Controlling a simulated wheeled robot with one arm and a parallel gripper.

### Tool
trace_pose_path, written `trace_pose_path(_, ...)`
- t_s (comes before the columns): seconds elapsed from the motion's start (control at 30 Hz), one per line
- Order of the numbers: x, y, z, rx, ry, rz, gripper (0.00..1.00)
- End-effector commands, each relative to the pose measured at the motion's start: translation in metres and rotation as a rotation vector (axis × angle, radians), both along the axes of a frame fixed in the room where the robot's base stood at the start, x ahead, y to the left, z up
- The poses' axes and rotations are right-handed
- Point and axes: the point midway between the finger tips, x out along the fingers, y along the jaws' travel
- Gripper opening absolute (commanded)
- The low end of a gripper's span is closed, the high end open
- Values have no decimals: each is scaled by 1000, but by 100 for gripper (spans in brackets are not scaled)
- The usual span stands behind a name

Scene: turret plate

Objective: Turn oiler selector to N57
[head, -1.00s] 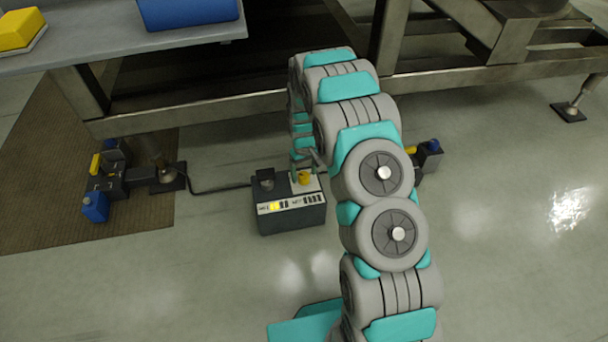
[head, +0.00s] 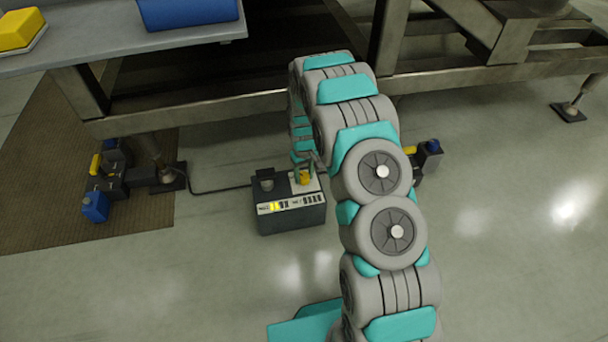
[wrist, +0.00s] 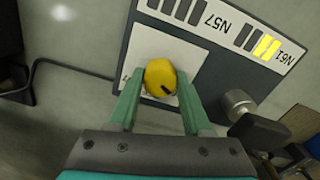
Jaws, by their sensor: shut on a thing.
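The oiler selector is a round yellow knob (wrist: 160,77) with a black mark on its lower right edge in the wrist view. It sits on a white plate (wrist: 150,50) on top of a dark box (head: 290,217), and in the head view the knob (head: 304,178) shows at the box's upper right. My gripper (wrist: 160,92) is shut on the knob, one teal finger on each side. The N57 label (wrist: 206,14) has dark bars beside it. The N61 label (wrist: 279,50) has some bars lit yellow.
A metal post with a round head (wrist: 238,102) stands on the same box beside the knob. A black cable (head: 215,190) runs from the box to a machine foot on the left. Blue and yellow items (head: 95,205) sit on the brown mat. The machine frame (head: 200,112) stands behind.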

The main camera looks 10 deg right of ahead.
Motion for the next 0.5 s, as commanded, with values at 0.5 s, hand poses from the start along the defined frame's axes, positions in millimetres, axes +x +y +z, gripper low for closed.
trace_pose_path(0.5,0,0,0,0,0,-59,0)
